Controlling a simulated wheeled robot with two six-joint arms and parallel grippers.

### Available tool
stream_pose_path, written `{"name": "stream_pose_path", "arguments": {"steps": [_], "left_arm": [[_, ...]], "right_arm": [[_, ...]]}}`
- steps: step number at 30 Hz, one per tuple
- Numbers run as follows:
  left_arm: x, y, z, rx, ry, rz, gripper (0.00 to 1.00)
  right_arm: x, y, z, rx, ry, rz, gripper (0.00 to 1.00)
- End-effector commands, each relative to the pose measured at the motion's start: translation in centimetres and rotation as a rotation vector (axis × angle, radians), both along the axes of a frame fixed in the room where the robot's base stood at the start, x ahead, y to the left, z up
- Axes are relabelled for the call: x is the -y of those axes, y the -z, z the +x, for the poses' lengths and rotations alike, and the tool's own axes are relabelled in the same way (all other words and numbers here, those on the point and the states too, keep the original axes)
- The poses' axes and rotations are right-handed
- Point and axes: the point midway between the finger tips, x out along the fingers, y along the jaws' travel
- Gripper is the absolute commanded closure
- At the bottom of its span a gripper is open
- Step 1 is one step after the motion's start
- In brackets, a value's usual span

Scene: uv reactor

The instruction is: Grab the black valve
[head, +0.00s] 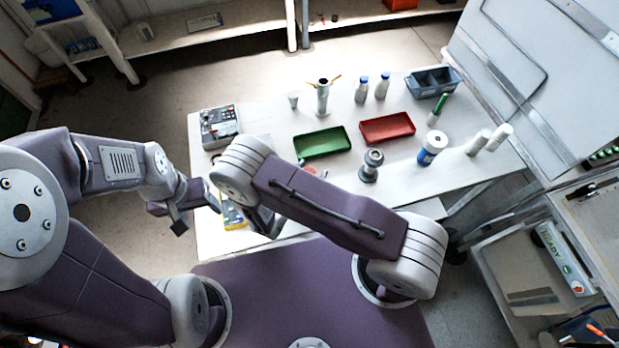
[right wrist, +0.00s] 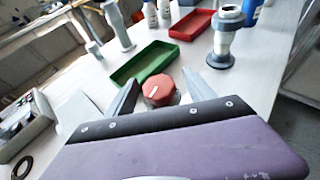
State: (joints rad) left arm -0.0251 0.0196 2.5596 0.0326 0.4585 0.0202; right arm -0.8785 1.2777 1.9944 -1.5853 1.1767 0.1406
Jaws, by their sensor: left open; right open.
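In the head view my right arm hides most of this gripper. My left gripper (head: 194,207) is open and empty at the table's left edge.
A green tray (head: 322,142) and a red tray (head: 387,128) lie behind the fitting. A blue-and-white canister (head: 432,148) stands to its right. An instrument box (head: 220,126) sits at the left. A black ring (right wrist: 20,168) lies on the table near my right gripper.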

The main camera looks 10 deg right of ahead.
Motion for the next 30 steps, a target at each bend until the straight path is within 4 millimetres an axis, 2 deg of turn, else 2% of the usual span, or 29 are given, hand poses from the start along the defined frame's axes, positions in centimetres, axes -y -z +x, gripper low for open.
{"name": "stream_pose_path", "arguments": {"steps": [1, 4, 11, 14, 18, 30], "left_arm": [[0.0, -0.8, 0.0, 0.0, 0.0, 0.0, 0.33], [0.0, -1.0, 0.0, 0.0, 0.0, 0.0, 0.33], [0.0, -0.9, 0.0, 0.0, 0.0, 0.0, 0.33], [0.0, -0.9, 0.0, 0.0, 0.0, 0.0, 0.33], [0.0, -0.9, 0.0, 0.0, 0.0, 0.0, 0.33], [0.0, -0.8, 0.0, 0.0, 0.0, 0.0, 0.33]], "right_arm": [[0.7, -0.1, 0.6, -0.001, 0.004, -0.001, 0.37], [1.4, 0.6, 1.5, -0.001, 0.003, 0.0, 0.37], [1.5, 0.9, 1.7, 0.0, -0.001, 0.001, 0.37], [1.5, 0.9, 1.7, 0.0, -0.001, 0.0, 0.6], [1.5, 0.9, 1.7, 0.0, -0.001, 0.001, 0.99], [1.4, 0.6, 1.8, 0.002, 0.0, 0.001, 1.0]]}}
